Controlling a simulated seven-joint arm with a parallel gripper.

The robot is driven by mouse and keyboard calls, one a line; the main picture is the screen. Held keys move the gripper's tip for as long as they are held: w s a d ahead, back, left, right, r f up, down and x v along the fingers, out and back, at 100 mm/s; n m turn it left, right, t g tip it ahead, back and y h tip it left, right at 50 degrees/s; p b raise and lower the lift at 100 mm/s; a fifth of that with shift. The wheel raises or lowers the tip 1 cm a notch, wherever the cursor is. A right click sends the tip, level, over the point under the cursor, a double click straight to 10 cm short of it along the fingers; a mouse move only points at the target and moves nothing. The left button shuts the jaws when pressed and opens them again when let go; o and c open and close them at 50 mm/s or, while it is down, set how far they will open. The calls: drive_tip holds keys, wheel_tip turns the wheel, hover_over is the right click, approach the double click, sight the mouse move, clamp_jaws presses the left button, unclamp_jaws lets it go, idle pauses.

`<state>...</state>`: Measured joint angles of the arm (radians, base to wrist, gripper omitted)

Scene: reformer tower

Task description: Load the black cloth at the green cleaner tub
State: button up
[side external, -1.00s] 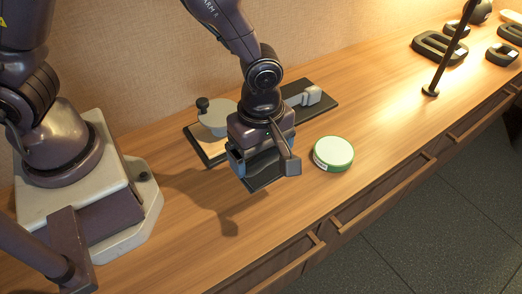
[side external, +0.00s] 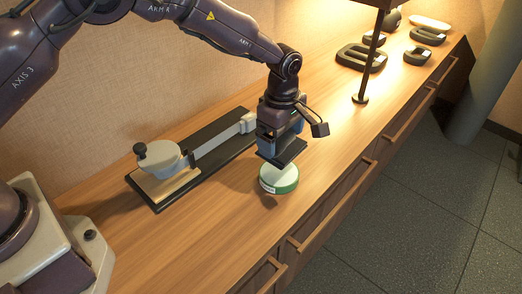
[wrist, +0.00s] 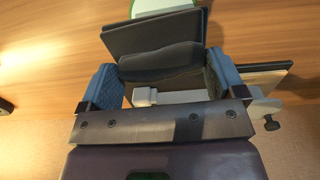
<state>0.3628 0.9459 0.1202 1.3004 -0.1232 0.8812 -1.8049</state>
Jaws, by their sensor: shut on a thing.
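The green cleaner tub (side external: 279,181) is a low round tub with a white top and green side, standing on the wooden counter. My gripper (side external: 283,146) is above and slightly behind the tub, shut on the black cloth (side external: 289,153). The cloth looks like a flat dark pad and hangs just over the tub's far part; I cannot tell whether it touches. In the wrist view the cloth (wrist: 157,32) lies between the blue finger pads of my gripper (wrist: 160,85), and part of the tub's rim (wrist: 163,4) shows beyond it.
A black-based board (side external: 197,165) with a grey round clamp (side external: 162,158) and a pale bar stands behind and left of the tub. A lamp post (side external: 368,70) and several dark blocks (side external: 360,56) are farther right. The counter's front edge with drawers is near the tub.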

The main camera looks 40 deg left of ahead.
drive_tip(key=shift+s+f, duration=0.15)
drive_tip(key=shift+f, duration=2.7)
drive_tip(key=shift+f, duration=0.6)
drive_tip(key=shift+r, duration=3.55)
drive_tip(key=shift+m, duration=0.3)
